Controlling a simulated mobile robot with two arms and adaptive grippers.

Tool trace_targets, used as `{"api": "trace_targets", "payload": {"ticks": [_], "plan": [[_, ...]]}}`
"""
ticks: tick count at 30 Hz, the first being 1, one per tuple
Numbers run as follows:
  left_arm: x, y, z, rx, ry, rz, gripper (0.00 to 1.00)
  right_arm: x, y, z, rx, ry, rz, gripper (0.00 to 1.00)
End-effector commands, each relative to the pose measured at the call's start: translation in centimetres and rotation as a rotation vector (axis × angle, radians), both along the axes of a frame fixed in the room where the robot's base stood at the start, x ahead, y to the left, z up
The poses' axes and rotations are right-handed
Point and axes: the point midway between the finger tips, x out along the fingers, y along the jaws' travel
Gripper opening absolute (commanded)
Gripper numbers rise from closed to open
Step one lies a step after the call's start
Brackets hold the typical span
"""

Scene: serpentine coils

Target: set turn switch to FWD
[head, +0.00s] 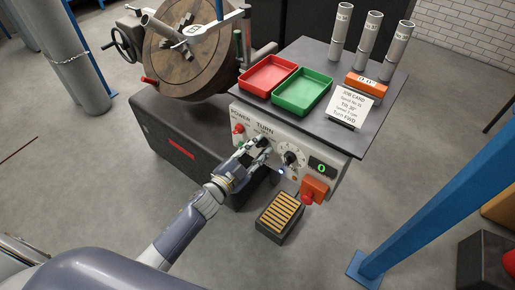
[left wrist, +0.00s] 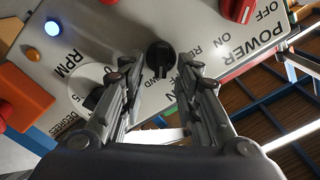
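The turn switch is a black knob (left wrist: 160,57) on the pale control panel (left wrist: 215,45). In the left wrist view it sits between the two fingertips of my left gripper (left wrist: 158,68). The fingers are spread, with a gap showing on each side of the knob. Parts of the REV and FWD labels show around the knob; I cannot tell surely which one it points to. In the head view my left gripper (head: 262,145) is at the panel, just below the TURN label, and hides most of the switch. My right gripper is not in view.
The red power switch (left wrist: 238,10) is beside the turn switch. On the other side are the RPM dial (head: 291,156), a display (head: 322,168) and a red stop button (head: 307,197). A job card (head: 348,107) reading Turn FWD stands on the tabletop. A foot pedal (head: 280,217) is below.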

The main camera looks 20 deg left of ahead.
Motion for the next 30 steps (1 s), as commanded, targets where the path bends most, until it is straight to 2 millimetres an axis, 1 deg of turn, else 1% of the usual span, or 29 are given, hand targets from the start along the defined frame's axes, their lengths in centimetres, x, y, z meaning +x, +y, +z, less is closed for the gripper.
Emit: {"api": "trace_targets", "payload": {"ticks": [7, 11, 14, 24, 30], "plan": [[0.0, 0.0, 0.0, -0.002, 0.001, 0.001, 0.31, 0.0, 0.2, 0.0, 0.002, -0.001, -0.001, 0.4], [-0.7, 0.3, -0.1, -0.001, 0.003, 0.001, 0.31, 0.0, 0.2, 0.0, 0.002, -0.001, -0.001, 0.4], [-1.8, 0.7, -0.2, -0.001, 0.003, 0.001, 0.31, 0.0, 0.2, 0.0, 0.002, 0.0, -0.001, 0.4], [-7.8, 2.9, -0.2, -0.001, 0.004, 0.0, 0.31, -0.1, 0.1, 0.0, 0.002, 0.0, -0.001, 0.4], [-10.2, 3.7, -0.1, -0.002, 0.001, 0.001, 0.31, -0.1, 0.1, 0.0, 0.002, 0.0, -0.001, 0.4]]}}
